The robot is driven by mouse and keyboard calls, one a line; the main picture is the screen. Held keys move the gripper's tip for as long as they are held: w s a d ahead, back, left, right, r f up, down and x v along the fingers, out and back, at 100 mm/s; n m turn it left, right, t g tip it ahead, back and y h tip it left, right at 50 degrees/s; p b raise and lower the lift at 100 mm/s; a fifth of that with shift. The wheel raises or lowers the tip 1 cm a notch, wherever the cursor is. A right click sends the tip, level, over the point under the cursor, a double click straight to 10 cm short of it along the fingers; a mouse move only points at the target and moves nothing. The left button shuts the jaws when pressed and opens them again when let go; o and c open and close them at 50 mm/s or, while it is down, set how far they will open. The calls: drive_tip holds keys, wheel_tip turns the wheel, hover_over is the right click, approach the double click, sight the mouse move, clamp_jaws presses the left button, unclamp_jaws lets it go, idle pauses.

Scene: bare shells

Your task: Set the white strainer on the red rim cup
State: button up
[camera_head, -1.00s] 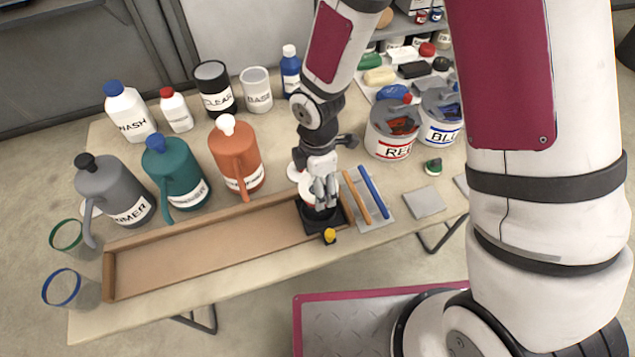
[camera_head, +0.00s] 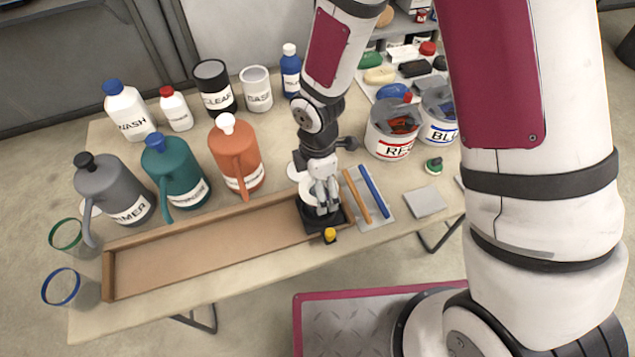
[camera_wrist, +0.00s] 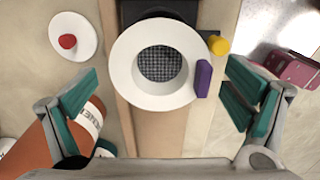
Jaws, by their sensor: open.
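The white strainer (camera_wrist: 122,68) is a wide white ring with a dark mesh centre and a purple tab on its right in the wrist view. In the head view the strainer (camera_head: 309,196) shows partly behind my gripper (camera_head: 322,194), above a black square base (camera_head: 341,219) at the right end of the wooden tray. My gripper (camera_wrist: 165,100) is open, its teal-padded fingers apart on either side of the strainer and not touching it. What lies directly under the strainer is hidden. I cannot make out a red rim cup; a green rim cup (camera_head: 66,235) and a blue rim cup (camera_head: 62,287) stand at the far left.
The long wooden tray (camera_head: 190,255) is otherwise empty. A white disc with a red knob (camera_wrist: 68,41) lies left of the strainer. A yellow knob (camera_head: 330,235) is at the base's front. Orange (camera_head: 250,150), teal and grey jugs stand behind the tray; red and blue-labelled buckets stand right.

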wheel_tip(320, 180, up, 13)
drive_tip(key=shift+f, duration=0.2)
idle(0.3)
drive_tip(key=s+d+r+m+t, duration=0.3)
drive_tip(key=d+r+m, duration=0.7)
drive_tip(key=r, duration=0.4)
drive_tip(key=s+d+r+m+t, duration=0.2)
drive_tip(key=s+d+r+m, duration=0.4)
drive_tip(key=s+r+m, duration=0.3)
drive_tip(key=shift+s+d+m+t, duration=0.25)
drive_tip(key=shift+s+m, duration=0.2)
drive_tip(key=shift+m, duration=0.65)
